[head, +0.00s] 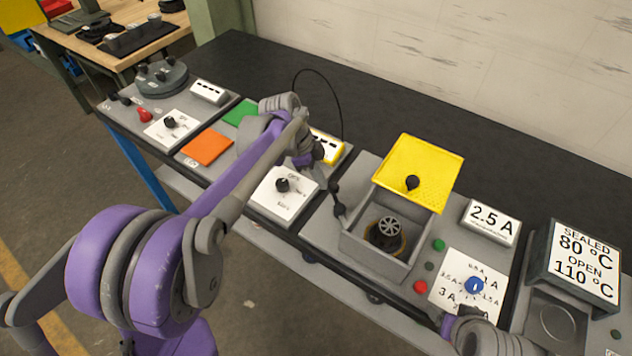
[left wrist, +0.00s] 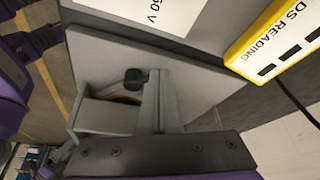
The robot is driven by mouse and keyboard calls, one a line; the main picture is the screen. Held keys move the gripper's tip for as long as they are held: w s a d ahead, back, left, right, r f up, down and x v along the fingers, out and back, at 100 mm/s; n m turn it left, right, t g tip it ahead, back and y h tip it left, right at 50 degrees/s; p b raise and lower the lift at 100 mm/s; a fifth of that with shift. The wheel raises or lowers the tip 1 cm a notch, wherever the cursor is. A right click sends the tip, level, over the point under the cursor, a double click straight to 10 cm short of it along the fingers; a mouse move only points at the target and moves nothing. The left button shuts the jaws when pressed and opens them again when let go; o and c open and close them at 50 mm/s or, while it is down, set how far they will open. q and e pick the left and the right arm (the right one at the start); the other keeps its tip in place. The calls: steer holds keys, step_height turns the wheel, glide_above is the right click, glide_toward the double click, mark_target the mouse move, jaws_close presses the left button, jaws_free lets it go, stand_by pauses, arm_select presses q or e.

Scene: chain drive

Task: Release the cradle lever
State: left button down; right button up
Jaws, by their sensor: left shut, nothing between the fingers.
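A small dark lever with a rounded knob (head: 338,208) stands at the left side of the grey open-topped box (head: 372,258). In the left wrist view, a dark knob (left wrist: 135,77) sits close beside my left fingertips (left wrist: 156,78); I cannot tell if they touch. My left gripper (head: 322,178) is shut and empty, just left of the box. Its fingers are partly hidden by the wrist in the head view. The box's yellow perforated lid (head: 428,170) is raised, and a round spoked part (head: 388,228) sits inside. My right gripper (head: 468,312) shows only partly, near the bottom edge.
A white dial panel (head: 283,196) and a yellow reading display (head: 328,146) lie left of the box. A thin black cable (head: 338,95) arches behind. Right of the box are red (head: 420,287) and green (head: 438,244) buttons, a blue knob (head: 474,285) and a 2.5 A display (head: 491,217).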

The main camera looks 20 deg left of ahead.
arm_select(q)
steer(key=shift+w+d+m, duration=0.25)
steer(key=shift+w+m, duration=0.1)
steer(key=shift+m, duration=0.25)
steer(key=shift+w+d, duration=0.2)
stand_by(0.4)
